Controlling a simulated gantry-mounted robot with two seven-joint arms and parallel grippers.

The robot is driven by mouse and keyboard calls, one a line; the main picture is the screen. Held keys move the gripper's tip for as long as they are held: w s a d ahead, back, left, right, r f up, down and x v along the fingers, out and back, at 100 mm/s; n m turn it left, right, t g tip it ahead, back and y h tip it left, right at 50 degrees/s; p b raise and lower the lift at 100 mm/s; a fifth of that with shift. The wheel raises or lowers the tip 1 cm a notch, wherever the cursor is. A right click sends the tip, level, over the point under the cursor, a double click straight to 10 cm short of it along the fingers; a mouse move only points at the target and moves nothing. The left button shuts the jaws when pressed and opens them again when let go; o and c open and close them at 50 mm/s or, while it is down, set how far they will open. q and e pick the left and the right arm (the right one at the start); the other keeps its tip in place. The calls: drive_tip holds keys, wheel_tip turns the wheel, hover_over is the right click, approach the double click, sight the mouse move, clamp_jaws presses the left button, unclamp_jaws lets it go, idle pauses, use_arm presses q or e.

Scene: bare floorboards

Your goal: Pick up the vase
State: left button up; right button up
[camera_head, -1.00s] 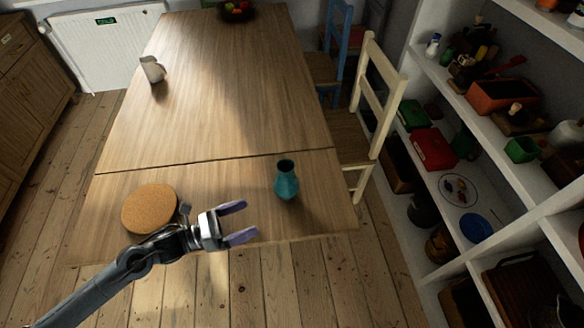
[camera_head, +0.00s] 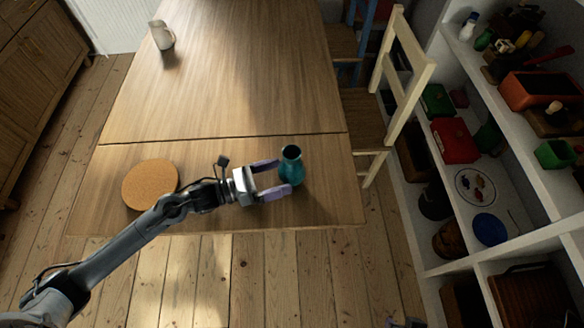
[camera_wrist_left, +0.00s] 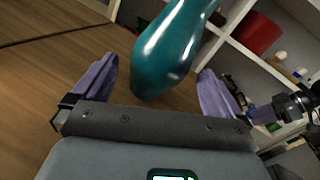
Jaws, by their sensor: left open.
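A teal, glossy vase (camera_head: 291,165) stands upright on the near right part of the wooden table (camera_head: 225,90). My left gripper (camera_head: 277,178) is open, its two purple fingers pointing right at the vase, with the fingertips at the vase's near left side. In the left wrist view the vase (camera_wrist_left: 170,50) shows large between and beyond the two open fingers (camera_wrist_left: 155,85); its top is cut off by the frame. I cannot tell whether a finger touches it.
A round cork mat (camera_head: 150,185) lies on the table's near left. A white jug (camera_head: 161,36) stands farther back. A cream chair (camera_head: 400,85) is at the table's right side, and a loaded white shelf (camera_head: 455,95) stands beyond it.

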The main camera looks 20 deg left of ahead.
sight(294, 173)
use_arm(q)
drive_tip(key=x, duration=0.5)
drive_tip(key=shift+w+d+b, duration=0.1)
drive_tip(key=shift+b, duration=0.3)
drive_tip(key=shift+c, duration=0.5)
drive_tip(key=c, duration=0.9)
drive_tip(key=shift+c, duration=0.7)
drive_tip(key=shift+r, duration=0.1)
